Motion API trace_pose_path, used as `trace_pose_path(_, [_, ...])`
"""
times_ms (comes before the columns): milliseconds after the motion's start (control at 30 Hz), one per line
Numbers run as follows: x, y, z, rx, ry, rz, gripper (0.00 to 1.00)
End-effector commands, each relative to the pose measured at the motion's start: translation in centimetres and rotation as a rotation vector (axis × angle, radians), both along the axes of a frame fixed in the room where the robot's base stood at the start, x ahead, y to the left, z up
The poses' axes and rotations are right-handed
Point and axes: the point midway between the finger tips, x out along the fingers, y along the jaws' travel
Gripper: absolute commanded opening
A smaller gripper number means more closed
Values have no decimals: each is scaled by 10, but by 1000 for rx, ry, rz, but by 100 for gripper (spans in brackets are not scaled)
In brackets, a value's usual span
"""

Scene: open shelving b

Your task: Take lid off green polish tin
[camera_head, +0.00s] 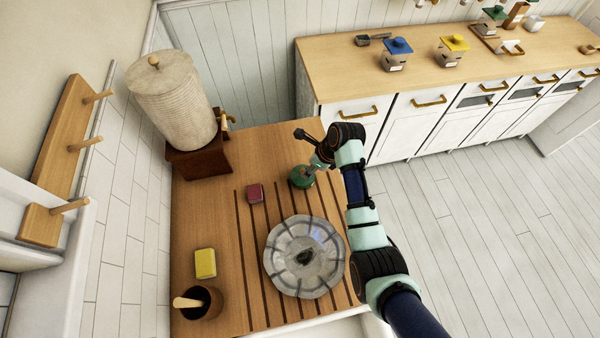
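The green polish tin (301,179) stands on the wooden counter (262,150), near its right edge. My gripper (310,169) is directly above the tin, its fingers reaching down to the top. The gripper and wrist cover part of the tin's top, so I cannot make out the lid's edge. The view is too small to tell whether the fingers touch the lid or are closed on it.
A grey metal dish (283,268) sits in front of the tin, and a dark red block (255,193) lies left of it. A yellow sponge (205,263), a brown pot (208,306) and a large ribbed urn (172,95) stand further left. Clear wood lies behind the tin.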

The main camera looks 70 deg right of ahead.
Motion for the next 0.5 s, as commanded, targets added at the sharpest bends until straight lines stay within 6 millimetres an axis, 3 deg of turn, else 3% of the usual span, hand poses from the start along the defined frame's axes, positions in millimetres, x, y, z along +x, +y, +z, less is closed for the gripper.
trace_pose_path(300, [22, 1, -39, -1, 0, 2, 55])
trace_pose_path(500, [26, 1, -45, -3, -1, 1, 55])
